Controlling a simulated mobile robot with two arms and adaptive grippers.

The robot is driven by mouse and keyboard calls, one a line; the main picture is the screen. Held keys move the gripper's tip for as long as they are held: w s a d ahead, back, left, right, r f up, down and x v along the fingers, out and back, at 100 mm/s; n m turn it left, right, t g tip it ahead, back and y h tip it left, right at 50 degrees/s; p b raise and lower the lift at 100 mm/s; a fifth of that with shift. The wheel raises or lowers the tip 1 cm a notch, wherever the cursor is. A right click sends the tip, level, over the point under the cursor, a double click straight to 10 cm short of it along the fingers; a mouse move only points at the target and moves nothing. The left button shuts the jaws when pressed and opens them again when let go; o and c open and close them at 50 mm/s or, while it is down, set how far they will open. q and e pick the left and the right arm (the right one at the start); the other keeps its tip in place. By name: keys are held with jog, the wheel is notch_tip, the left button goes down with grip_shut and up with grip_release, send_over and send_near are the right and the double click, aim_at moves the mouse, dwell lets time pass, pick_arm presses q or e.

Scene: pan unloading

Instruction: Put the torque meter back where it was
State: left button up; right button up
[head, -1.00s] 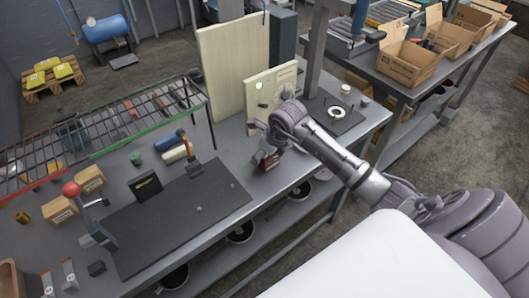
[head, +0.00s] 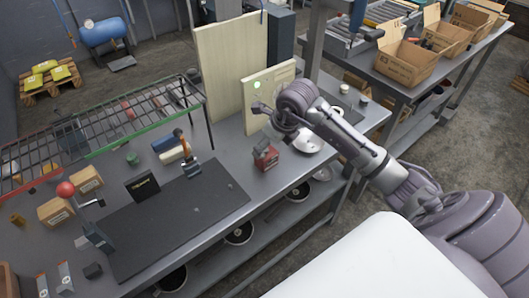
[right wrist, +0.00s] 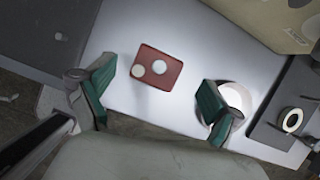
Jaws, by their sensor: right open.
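The torque meter appears to be the small red block with a grey upper part (head: 265,158), standing on the grey workbench (head: 232,160) near its front edge. In the right wrist view the red block (right wrist: 157,68) shows two pale round spots on its face. My right gripper (head: 274,124) is above it, apart from it, with nothing between its fingers. In the right wrist view its green-padded fingers (right wrist: 155,90) are spread wide, with the block seen beyond the gap. My left gripper is not in view.
A silvery round dish (head: 308,140) stands right of the meter. A cream panel with a green light (head: 268,92) stands behind it. A dark mat (head: 165,222), a black box (head: 142,186) and a wire rack (head: 110,125) are to the left.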

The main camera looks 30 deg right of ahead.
jog(key=v, duration=0.5)
jog(key=shift+r+b, duration=0.15)
jog(key=shift+b, duration=0.2)
